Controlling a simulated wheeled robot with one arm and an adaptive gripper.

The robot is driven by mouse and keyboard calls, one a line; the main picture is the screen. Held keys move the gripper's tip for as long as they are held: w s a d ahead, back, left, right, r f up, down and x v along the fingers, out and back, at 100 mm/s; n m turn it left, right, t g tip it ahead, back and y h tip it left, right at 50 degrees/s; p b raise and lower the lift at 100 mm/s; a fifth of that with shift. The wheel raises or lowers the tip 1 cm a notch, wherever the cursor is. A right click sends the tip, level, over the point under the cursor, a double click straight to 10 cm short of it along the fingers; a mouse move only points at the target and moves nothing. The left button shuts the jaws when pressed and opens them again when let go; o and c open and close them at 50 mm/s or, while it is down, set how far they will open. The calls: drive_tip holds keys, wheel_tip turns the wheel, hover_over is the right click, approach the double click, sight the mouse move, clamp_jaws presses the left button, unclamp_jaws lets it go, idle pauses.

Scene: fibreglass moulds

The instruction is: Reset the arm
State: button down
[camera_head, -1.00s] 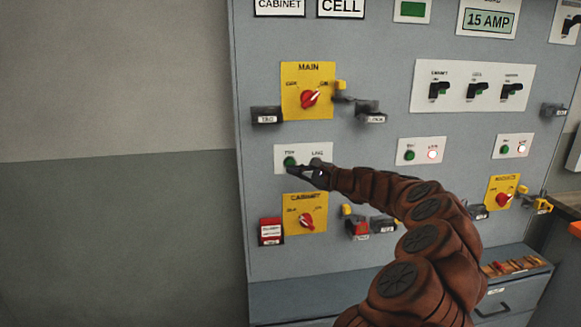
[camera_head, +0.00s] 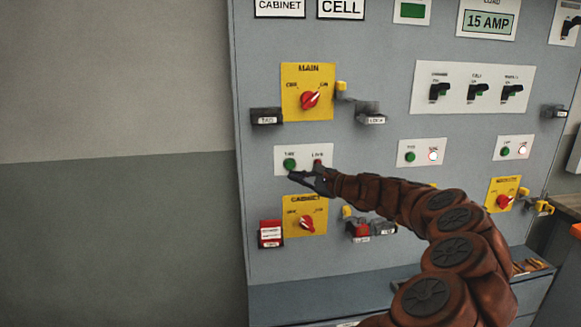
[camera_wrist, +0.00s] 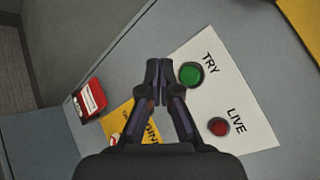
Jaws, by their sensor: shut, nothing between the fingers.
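My gripper (camera_head: 306,178) is shut and empty in front of the grey panel, just below the TRY/LIVE plate (camera_head: 281,157). In the wrist view my gripper (camera_wrist: 158,70) has its fingertips together, beside the round green TRY button (camera_wrist: 191,74). I cannot tell whether the fingertips touch the panel. The LIVE light (camera_wrist: 218,127) is dark red, to the right of the fingers. My brown arm reaches in from the lower right in the head view.
The MAIN switch (camera_head: 310,99) is above and the CABINET switch (camera_head: 307,223) just below my gripper. A red tag (camera_head: 270,233) hangs at lower left. LOCK and TAG holders stick out from the panel. The wall on the left (camera_head: 115,90) is clear.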

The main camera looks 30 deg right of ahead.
drive_tip(key=s+a+r+n+g+y, duration=0.15)
drive_tip(key=a+n, duration=0.25)
drive_tip(key=a, duration=0.6)
drive_tip(key=s+a+r+n+g+y, duration=0.1)
drive_tip(key=s+a+n+g+y, duration=0.15)
drive_tip(key=a, duration=0.65)
drive_tip(key=s+a+f+n+g, duration=0.2)
drive_tip(key=s+a+n+g, duration=0.2)
drive_tip(key=s+a, duration=0.3)
drive_tip(key=s+a+f+n+g, duration=0.25)
drive_tip(key=s+a+n, duration=0.2)
drive_tip(key=a, duration=0.45)
drive_tip(key=s+a+f+n+g+h, duration=0.2)
drive_tip(key=s+a+f+g+h, duration=0.1)
drive_tip(key=s, duration=0.5)
drive_tip(key=s+d+f+n+g+h, duration=0.1)
drive_tip(key=s+d+f+h, duration=0.1)
drive_tip(key=s, duration=0.5)
drive_tip(key=s+d+f+n+g+h, duration=0.1)
drive_tip(key=s+d+f+n+h, duration=0.1)
drive_tip(key=s, duration=0.5)
drive_tip(key=s+d+f+n+g+h, duration=0.1)
drive_tip(key=s+d+f+g+h, duration=0.1)
drive_tip(key=s+d+f, duration=0.4)
drive_tip(key=shift+s+f+n+h, duration=0.3)
drive_tip(key=shift+s+f+h, duration=0.1)
drive_tip(key=shift+s+h, duration=0.6)
